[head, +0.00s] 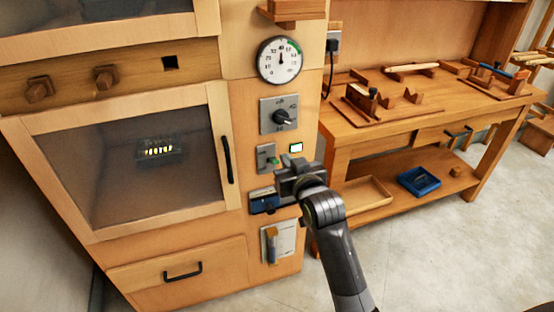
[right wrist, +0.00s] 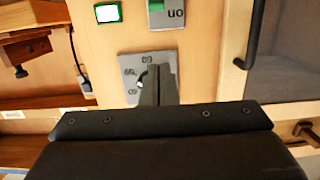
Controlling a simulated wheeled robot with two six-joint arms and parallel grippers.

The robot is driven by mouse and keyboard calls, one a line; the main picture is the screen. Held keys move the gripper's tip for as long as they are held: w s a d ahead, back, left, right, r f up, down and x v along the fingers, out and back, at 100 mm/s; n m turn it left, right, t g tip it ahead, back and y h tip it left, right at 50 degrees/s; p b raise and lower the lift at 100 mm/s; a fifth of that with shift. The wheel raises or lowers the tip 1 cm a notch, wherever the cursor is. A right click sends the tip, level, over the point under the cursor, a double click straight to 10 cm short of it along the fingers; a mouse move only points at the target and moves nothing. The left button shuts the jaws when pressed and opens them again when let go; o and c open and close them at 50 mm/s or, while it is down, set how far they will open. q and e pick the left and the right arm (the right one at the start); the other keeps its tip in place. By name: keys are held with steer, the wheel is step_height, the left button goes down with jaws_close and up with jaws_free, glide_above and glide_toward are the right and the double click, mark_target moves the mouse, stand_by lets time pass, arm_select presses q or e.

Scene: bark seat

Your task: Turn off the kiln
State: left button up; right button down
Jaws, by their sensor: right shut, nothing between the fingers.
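The kiln (head: 150,155) is a wooden cabinet with a dark glass door at left in the head view; a row of small yellow lights glows inside. Its panel carries a switch (head: 266,158) with a green part, beside a small lit display (head: 296,148). In the right wrist view the green switch (right wrist: 157,6) sits at the top edge, with an upside-down "on" label. Above it in the head view is a rotary knob (head: 283,117). My right gripper (head: 284,175) is shut and empty, just below the switch; contact cannot be told. My left gripper is out of view.
A round dial gauge (head: 280,60) is above the knob. A blue-fronted box (head: 263,201) and a hanging brush-like tool (head: 272,245) are lower on the panel. A black door handle (head: 227,160) stands left. A workbench (head: 420,115) with wooden tools stands right.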

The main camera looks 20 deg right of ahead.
mark_target(274, 161)
steer(key=w, duration=0.3)
steer(key=w+f, duration=0.1)
steer(key=w, duration=0.5)
steer(key=shift+w+a+f+b, duration=0.15)
steer(key=shift+w+f+b, duration=0.1)
steer(key=shift+w+b, duration=0.15)
steer(key=shift+s+f, duration=0.35)
steer(key=shift+f, duration=0.25)
steer(key=shift+s+f, duration=0.3)
steer(key=shift+f, duration=0.3)
steer(key=shift+s+f, duration=0.4)
steer(key=shift+f, duration=0.2)
steer(key=shift+f+b, duration=0.1)
steer(key=shift+b, duration=0.35)
